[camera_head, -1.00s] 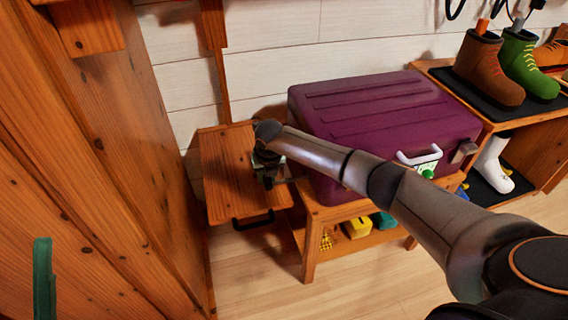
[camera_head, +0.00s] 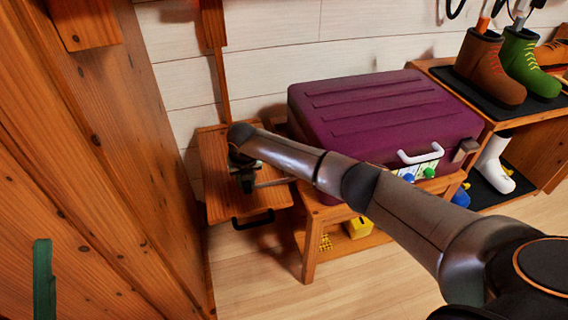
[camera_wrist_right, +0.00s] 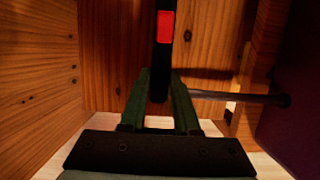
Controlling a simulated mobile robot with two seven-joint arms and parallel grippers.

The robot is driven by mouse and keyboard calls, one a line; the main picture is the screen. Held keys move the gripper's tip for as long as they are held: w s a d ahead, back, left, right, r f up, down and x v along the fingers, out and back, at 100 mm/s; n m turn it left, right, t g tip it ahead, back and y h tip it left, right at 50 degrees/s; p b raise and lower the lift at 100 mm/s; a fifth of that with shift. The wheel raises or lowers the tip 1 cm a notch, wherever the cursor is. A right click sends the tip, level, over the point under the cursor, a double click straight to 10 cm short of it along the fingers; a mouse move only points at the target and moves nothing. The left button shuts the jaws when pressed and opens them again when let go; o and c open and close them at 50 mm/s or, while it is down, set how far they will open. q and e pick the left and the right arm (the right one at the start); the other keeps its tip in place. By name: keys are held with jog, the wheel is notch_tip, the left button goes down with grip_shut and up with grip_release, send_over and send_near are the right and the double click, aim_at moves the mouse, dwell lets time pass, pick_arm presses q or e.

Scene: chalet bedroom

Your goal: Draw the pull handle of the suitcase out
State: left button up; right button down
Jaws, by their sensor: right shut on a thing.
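The purple suitcase (camera_head: 375,110) lies flat on a low wooden bench (camera_head: 330,212). My right gripper (camera_head: 247,180) is beyond its left end, over a wooden piece. In the right wrist view, my right gripper (camera_wrist_right: 160,105) is shut on the black pull handle (camera_wrist_right: 162,60), which has a red patch. A thin rod (camera_wrist_right: 235,96) runs from the handle side towards the suitcase (camera_wrist_right: 295,110) at right. The rod (camera_head: 272,183) also shows in the head view. A dark green upright piece (camera_head: 43,280) at the lower left looks like a finger of my left gripper; its opening is not shown.
A wooden wall or cabinet (camera_head: 95,170) fills the left side. The wooden piece (camera_head: 220,165) with a black handle stands close under my right gripper. A shoe rack (camera_head: 540,145) with boots stands at right. The floor (camera_head: 350,275) in front is clear.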

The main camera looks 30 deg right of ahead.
jog(key=shift+w+a+f+b, duration=0.1)
jog(key=shift+w+a+b, duration=0.15)
jog(key=shift+a, duration=0.55)
jog(key=shift+w+a+b, duration=0.1)
jog(key=shift+a+b, duration=0.2)
jog(key=shift+a, duration=0.5)
pick_arm(q)
jog(key=shift+f, duration=0.6)
pick_arm(e)
jog(key=c, duration=0.6)
grip_release()
jog(key=shift+c, duration=0.2)
